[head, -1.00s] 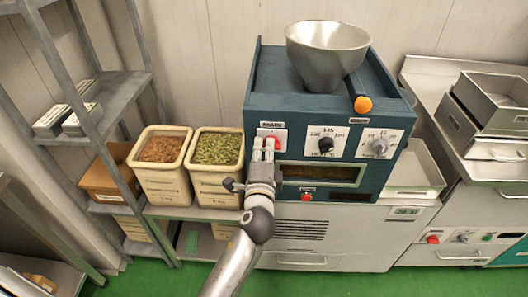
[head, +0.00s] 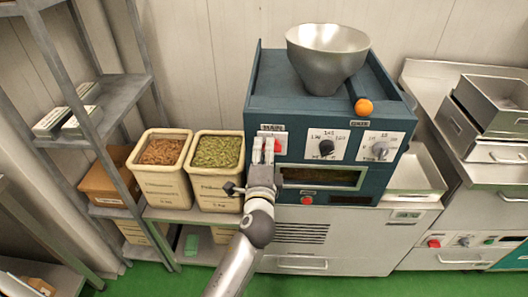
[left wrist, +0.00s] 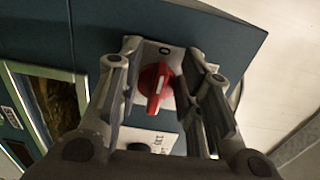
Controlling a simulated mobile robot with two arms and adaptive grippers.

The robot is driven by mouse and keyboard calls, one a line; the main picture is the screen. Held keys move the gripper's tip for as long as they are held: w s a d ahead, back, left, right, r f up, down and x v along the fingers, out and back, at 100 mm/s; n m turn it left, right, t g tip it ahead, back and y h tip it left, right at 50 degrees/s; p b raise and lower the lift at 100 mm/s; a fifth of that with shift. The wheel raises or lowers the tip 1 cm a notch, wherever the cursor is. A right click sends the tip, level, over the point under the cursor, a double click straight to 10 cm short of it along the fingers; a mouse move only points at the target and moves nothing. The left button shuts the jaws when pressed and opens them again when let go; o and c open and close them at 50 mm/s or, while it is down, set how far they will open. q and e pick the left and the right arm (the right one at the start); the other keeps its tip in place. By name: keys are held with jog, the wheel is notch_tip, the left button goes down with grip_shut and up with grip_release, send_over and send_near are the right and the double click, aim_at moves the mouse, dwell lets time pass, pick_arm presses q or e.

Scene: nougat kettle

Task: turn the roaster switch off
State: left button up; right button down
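The roaster (head: 345,112) is a dark teal box with a metal hopper on top. Its red main switch (head: 278,146) sits on a white plate at the front's upper left, partly hidden by my left gripper (head: 263,150). In the left wrist view the red switch knob (left wrist: 155,86) stands between the two spread fingers of my left gripper (left wrist: 158,88), with a gap on each side. A "0" mark shows on its plate above the knob. I cannot tell which end of the knob is its pointer. My right gripper is not in view.
Two black and grey dials (head: 326,146) sit right of the switch, with a window (head: 320,177) and a small red button (head: 306,199) below. Two bins (head: 217,172) of nuts stand left of the roaster. An orange ball (head: 364,106) is at the top front edge.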

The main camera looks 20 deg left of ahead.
pick_arm(q)
jog(key=v, duration=0.7)
jog(key=shift+s, duration=0.25)
jog(key=shift+d, duration=0.15)
dwell(0.3)
jog(key=s+d+f+g+h, duration=0.1)
jog(key=d+f+g+h, duration=0.1)
jog(key=f, duration=0.9)
jog(key=s+d+f+g+h, duration=0.1)
jog(key=d+f+g+h, duration=0.1)
jog(key=f, duration=1)
jog(key=s+f+n+g+h, duration=0.15)
jog(key=s+f, duration=0.25)
jog(key=f, duration=0.4)
jog(key=s+f+n+g+y, duration=0.1)
jog(key=s+f+n+g, duration=0.15)
jog(key=s+f, duration=0.45)
jog(key=s+a+f+n+g, duration=0.2)
jog(key=s+a+f, duration=0.1)
jog(key=s+f, duration=0.4)
jog(key=s+a+f+n+g, duration=0.3)
jog(key=s+f, duration=0.4)
jog(key=s, duration=0.6)
jog(key=s+a+f+n+g, duration=0.3)
jog(key=s+f, duration=0.4)
jog(key=s, duration=0.3)
jog(key=shift+a+f, duration=0.4)
jog(key=shift+a, duration=0.45)
